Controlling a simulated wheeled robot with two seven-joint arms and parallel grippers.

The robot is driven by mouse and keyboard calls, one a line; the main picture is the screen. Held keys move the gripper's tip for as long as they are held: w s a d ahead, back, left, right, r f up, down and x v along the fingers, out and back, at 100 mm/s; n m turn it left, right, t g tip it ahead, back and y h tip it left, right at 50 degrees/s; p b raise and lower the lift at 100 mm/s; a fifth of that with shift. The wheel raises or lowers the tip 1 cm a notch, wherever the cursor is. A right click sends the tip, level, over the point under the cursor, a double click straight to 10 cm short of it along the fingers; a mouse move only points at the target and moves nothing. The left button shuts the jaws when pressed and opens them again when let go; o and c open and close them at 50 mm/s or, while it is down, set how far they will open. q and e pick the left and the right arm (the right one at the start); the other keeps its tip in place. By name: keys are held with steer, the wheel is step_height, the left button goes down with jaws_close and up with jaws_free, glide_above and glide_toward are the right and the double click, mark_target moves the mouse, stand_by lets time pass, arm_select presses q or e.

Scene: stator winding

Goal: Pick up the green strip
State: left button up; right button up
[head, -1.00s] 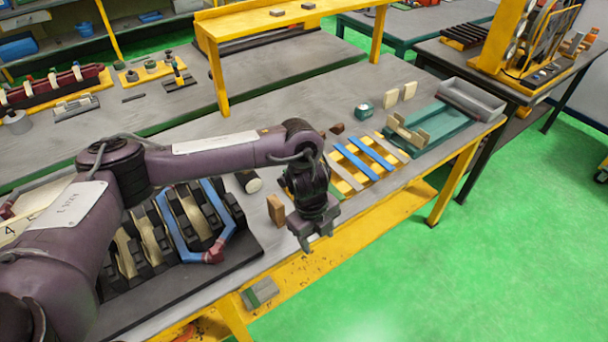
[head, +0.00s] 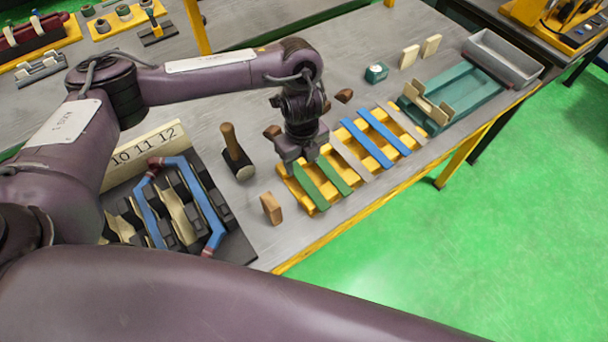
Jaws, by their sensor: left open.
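Two green strips lie side by side on a yellow slotted rack (head: 293,190) near the table's front edge. One green strip (head: 310,187) is on the left and the other green strip (head: 334,176) is just right of it. My left gripper (head: 304,158) points down over the back ends of the green strips. It is open with nothing seen between its fingers. Its body hides the far ends of the strips, and I cannot tell whether it touches them. My right gripper is not in view.
Blue strips (head: 366,143) and tan strips lie right of the green ones. The stator with blue coils (head: 203,205) is further left. A teal tray (head: 468,92) sits at the right.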

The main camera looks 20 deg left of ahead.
mark_target(302, 175)
arm_select(q)
steer(key=shift+s+f, duration=0.1)
steer(key=shift+f, duration=0.3)
steer(key=f, duration=0.2)
steer(key=shift+w+a+f, duration=0.15)
steer(key=shift+w+f, duration=0.15)
steer(key=shift+f, duration=0.1)
steer(key=shift+w+f+b, duration=0.1)
steer(key=shift+f+b, duration=0.3)
steer(key=shift+f, duration=0.55)
steer(key=shift+c, duration=0.7)
steer(key=c, duration=1)
jaws_close()
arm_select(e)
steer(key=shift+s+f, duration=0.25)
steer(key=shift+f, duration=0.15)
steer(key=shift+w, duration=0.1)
